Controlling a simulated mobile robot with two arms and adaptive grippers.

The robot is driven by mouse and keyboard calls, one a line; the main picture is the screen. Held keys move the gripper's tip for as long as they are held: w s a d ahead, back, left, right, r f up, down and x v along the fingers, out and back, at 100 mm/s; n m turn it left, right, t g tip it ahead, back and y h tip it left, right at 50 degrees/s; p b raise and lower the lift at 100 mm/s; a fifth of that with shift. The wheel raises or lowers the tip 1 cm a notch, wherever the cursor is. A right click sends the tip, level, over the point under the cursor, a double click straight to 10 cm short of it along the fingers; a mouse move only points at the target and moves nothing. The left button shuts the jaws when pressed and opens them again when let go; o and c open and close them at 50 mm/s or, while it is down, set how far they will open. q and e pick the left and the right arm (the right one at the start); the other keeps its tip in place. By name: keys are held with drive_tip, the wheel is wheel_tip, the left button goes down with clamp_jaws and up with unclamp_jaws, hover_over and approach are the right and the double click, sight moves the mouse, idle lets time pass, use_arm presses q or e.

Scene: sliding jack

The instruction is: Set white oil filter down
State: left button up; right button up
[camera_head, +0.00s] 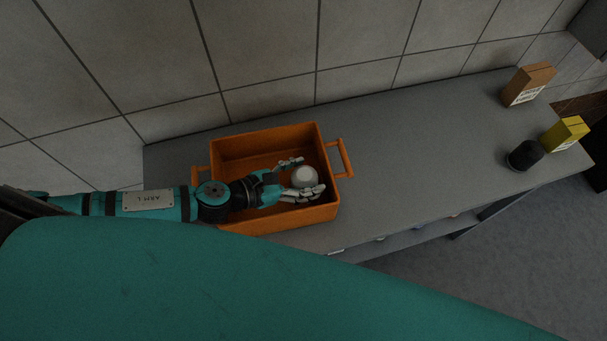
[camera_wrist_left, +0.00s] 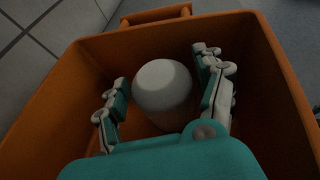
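The white oil filter (camera_head: 305,175) is a pale rounded cylinder inside the orange crate (camera_head: 264,139). In the left wrist view the filter (camera_wrist_left: 162,84) shows end-on, near the middle of the crate (camera_wrist_left: 262,42). My left gripper (camera_head: 305,176) reaches into the crate from the left, its fingers on either side of the filter. In the left wrist view its fingers (camera_wrist_left: 162,75) are spread, with narrow gaps between them and the filter. The filter's lower part is hidden, so I cannot tell whether it rests on the crate floor. My right gripper is not in view.
The crate stands on a grey table (camera_head: 420,150) along a tiled wall. At the table's far right are a brown box (camera_head: 527,84), a yellow box (camera_head: 564,134) and a black cylinder (camera_head: 525,155). The table between crate and boxes is clear.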

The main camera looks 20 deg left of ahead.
use_arm(q)
drive_tip(key=shift+r, duration=0.3)
drive_tip(key=b+v, duration=0.6)
drive_tip(key=v, duration=0.5)
drive_tip(key=shift+s+a, duration=0.3)
drive_tip(key=shift+r, duration=0.2)
